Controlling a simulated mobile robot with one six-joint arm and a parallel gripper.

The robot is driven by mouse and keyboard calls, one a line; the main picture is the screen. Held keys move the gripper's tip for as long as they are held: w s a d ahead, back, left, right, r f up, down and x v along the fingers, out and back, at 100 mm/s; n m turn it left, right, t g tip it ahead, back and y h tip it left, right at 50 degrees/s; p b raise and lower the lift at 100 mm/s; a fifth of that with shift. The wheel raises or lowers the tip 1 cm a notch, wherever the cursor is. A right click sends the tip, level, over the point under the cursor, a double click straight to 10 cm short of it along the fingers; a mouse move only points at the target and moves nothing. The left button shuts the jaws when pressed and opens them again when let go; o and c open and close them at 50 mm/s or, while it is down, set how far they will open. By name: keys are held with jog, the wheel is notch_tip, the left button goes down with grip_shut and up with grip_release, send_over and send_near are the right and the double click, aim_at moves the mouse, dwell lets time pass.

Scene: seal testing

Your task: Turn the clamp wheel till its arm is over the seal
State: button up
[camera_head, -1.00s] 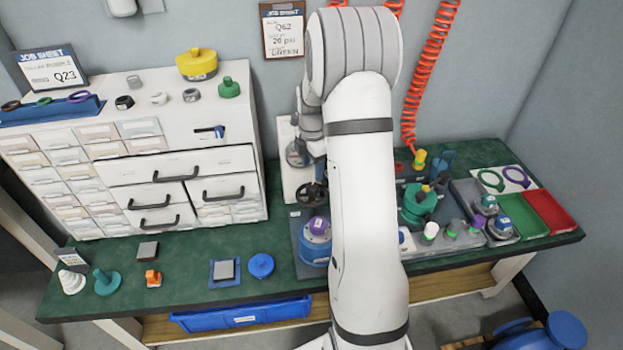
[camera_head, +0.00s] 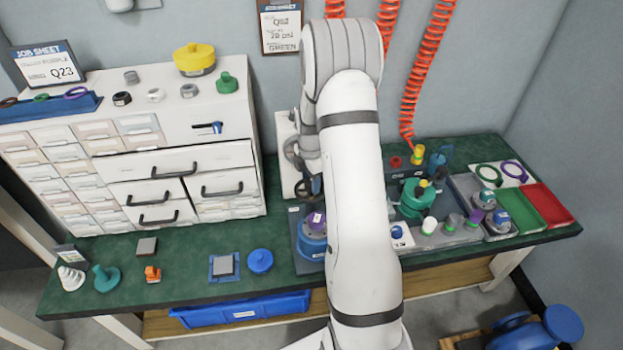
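The clamp wheel (camera_head: 309,188) is a dark handwheel beside the white upright panel at the back middle of the bench, partly hidden behind my arm. Below it stands a blue round fixture (camera_head: 312,243) with a purple-topped piece (camera_head: 316,220) on it; I cannot tell whether this is the seal. The clamp's arm cannot be made out. My gripper is behind my own white arm links, near the wheel; its fingers are hidden, so its opening and any contact with the wheel do not show.
A white drawer cabinet (camera_head: 181,162) stands at left. A green-topped fixture (camera_head: 417,198), a red tray (camera_head: 557,203) and a green tray (camera_head: 522,208) are at right. A blue disc (camera_head: 260,261) and a grey square on a blue mat (camera_head: 223,266) lie on the bench at front left.

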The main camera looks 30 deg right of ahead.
grip_shut()
jog(key=shift+d, duration=0.2)
jog(key=shift+a, duration=0.1)
